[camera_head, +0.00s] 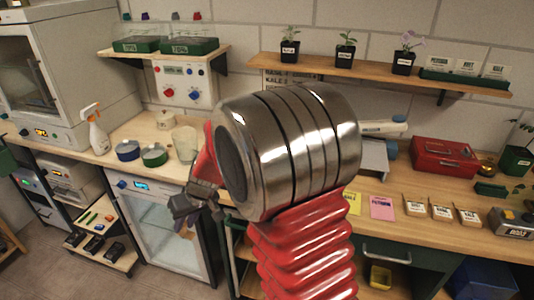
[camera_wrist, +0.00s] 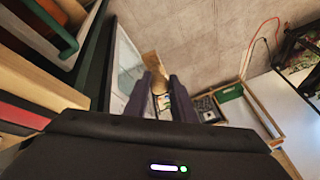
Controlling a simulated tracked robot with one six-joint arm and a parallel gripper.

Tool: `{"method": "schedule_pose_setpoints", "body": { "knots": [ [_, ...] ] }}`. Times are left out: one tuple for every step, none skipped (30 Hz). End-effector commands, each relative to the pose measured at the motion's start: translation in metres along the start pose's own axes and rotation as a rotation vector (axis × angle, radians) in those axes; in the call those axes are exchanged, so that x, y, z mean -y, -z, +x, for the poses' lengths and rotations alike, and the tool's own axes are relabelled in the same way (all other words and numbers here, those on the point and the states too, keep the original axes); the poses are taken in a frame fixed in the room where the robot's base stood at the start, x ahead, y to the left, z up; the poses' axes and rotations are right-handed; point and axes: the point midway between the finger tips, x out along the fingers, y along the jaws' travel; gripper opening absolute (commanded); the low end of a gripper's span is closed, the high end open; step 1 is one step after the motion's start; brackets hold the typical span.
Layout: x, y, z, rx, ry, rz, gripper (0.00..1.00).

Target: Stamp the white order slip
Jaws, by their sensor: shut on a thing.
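My gripper (camera_head: 192,206) hangs in front of the workbench, left of my red and steel arm, before the glass-door cabinet. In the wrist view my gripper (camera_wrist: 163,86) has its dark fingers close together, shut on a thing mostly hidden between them. A tan shape shows just past the fingertips; I cannot tell whether it is the held thing. A yellow slip (camera_head: 352,202) and a pink slip (camera_head: 382,208) lie on the bench right of my arm. I cannot see a white order slip; my arm covers part of the bench. I cannot make out a stamp.
Several cream packets (camera_head: 442,211) lie right of the pink slip. A red box (camera_head: 444,155) stands behind them. A spray bottle (camera_head: 96,130), blue and green pots and a clear beaker (camera_head: 185,145) stand at left. A glass-door cabinet (camera_head: 165,230) is below the bench.

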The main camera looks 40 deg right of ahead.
Motion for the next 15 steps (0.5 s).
{"method": "schedule_pose_setpoints", "body": {
  "knots": [
    [-0.003, 0.0, -0.001, -0.001, -0.002, 0.005, 0.09],
    [-0.004, 0.0, -0.001, -0.002, -0.003, 0.007, 0.09],
    [-0.005, 0.0, -0.002, -0.003, -0.004, 0.01, 0.09],
    [-0.006, 0.0, -0.002, -0.003, -0.005, 0.012, 0.09],
    [-0.007, 0.0, -0.002, -0.004, -0.006, 0.014, 0.09],
    [-0.009, 0.0, -0.002, -0.004, -0.007, 0.017, 0.09],
    [-0.009, 0.0, -0.003, -0.005, -0.007, 0.018, 0.09],
    [-0.01, 0.0, -0.003, -0.005, -0.008, 0.019, 0.09],
    [-0.011, 0.0, -0.003, -0.006, -0.008, 0.021, 0.09],
    [-0.012, 0.0, -0.004, -0.006, -0.009, 0.022, 0.09],
    [-0.014, 0.0, -0.005, -0.007, -0.01, 0.024, 0.09],
    [-0.017, 0.0, -0.008, -0.009, -0.011, 0.027, 0.09],
    [-0.02, 0.0, -0.01, -0.01, -0.012, 0.03, 0.09],
    [-0.023, 0.0, -0.013, -0.011, -0.013, 0.033, 0.09],
    [-0.029, 0.0, -0.018, -0.013, -0.014, 0.039, 0.09]
  ]
}}
